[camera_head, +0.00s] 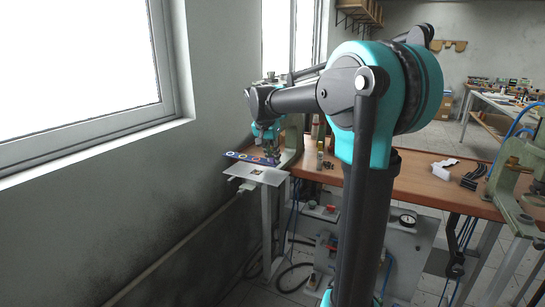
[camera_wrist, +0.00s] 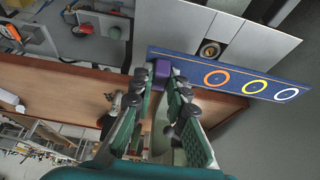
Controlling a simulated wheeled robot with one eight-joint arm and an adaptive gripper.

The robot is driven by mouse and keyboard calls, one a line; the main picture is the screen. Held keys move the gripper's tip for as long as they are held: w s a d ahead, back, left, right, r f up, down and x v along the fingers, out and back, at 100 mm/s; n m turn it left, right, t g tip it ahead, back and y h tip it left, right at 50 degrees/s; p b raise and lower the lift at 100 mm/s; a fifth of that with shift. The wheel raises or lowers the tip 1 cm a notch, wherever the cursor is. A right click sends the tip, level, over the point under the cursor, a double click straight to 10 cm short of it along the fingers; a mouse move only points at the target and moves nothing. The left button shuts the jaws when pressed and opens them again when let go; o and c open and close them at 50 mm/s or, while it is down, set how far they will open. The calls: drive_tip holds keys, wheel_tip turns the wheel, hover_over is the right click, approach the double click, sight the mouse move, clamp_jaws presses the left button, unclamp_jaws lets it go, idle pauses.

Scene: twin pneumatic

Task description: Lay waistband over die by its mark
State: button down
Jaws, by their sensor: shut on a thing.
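The waistband (camera_wrist: 236,82) is a long dark blue strip with an orange edge and orange, yellow and white rings. A purple block (camera_wrist: 162,72) sits at its near end, between the fingertips of my gripper (camera_wrist: 158,88), which is shut on it. The strip stretches right from the gripper; it also shows in the head view (camera_head: 250,158) beside a pale plate. The die (camera_wrist: 210,48) looks like a round brass and dark piece set among grey plates, just beyond the strip's edge and uncovered. In the head view my gripper (camera_head: 271,152) is small and partly hidden.
The pale plate (camera_head: 262,176) stands near the wall and window. A green press frame (camera_head: 292,140) rises just right of my gripper. The wooden bench (camera_head: 420,187) carries small items. Another green press (camera_head: 516,180) stands at right. Hoses and a valve panel hang below.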

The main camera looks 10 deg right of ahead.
sight(272, 164)
drive_tip(key=shift+f, duration=2.2)
drive_tip(key=shift+f, duration=0.35)
drive_tip(key=c, duration=1.4)
unclamp_jaws()
drive_tip(key=shift+r, duration=0.1)
drive_tip(key=v, duration=1.2)
drive_tip(key=s+d+f+n+y, duration=0.1)
drive_tip(key=s+d+f+n, duration=0.1)
drive_tip(key=s+f, duration=0.7)
drive_tip(key=s+d+f+n, duration=0.2)
drive_tip(key=s+f, duration=0.7)
drive_tip(key=f, duration=0.2)
drive_tip(key=s+d+f+n+y, duration=0.1)
drive_tip(key=s+d+f+n, duration=0.1)
drive_tip(key=s+f, duration=0.6)
drive_tip(key=shift+s+d+f+n+t+y, duration=0.2)
drive_tip(key=shift+f+n, duration=0.1)
drive_tip(key=shift+f, duration=0.25)
drive_tip(key=shift+s+d+f+n+t+y, duration=0.1)
drive_tip(key=shift+s+d+f+n, duration=0.15)
drive_tip(key=shift+f, duration=0.3)
